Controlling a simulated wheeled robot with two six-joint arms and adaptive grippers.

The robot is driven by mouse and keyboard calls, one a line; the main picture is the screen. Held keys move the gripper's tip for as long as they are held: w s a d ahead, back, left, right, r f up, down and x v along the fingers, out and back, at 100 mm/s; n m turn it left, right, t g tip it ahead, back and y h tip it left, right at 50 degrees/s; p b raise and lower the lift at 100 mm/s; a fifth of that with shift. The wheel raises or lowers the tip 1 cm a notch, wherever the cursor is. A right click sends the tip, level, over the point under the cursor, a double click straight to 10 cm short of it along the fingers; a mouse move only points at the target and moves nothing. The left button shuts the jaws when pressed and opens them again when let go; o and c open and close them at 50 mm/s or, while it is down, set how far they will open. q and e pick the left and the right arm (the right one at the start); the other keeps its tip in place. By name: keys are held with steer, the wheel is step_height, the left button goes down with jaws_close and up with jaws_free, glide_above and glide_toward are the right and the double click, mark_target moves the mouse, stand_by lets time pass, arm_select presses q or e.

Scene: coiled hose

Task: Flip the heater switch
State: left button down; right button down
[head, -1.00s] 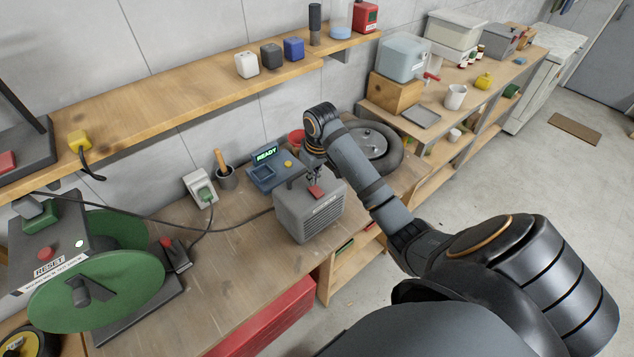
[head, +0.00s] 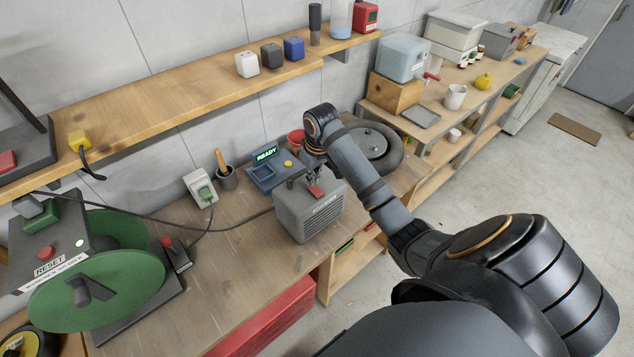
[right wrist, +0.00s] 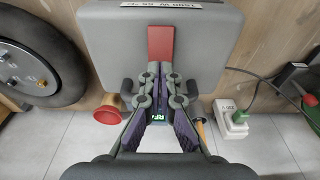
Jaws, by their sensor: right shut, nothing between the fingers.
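The heater (head: 308,212) is a grey box with a slatted front, standing on the workbench. Its red switch (head: 316,192) is on the top face and also shows in the right wrist view (right wrist: 160,43). My right gripper (head: 314,179) is shut and empty, pointing down over the heater top. In the right wrist view its fingertips (right wrist: 160,70) are right at the end of the red switch; I cannot tell whether they touch it. My left gripper is not in view.
A blue unit with a READY display (head: 265,172) stands behind the heater. A wheel (head: 372,153) lies to its right. A socket box with a green plug (head: 200,188) and a green hose reel (head: 95,285) are to the left. A shelf (head: 180,92) runs above.

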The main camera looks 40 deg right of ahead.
steer(key=shift+f, duration=1)
stand_by(0.3)
step_height(320, 180, up, 2)
steer(key=shift+r+p, duration=0.15)
steer(key=shift+p, duration=0.35)
steer(key=shift+r, duration=2.4)
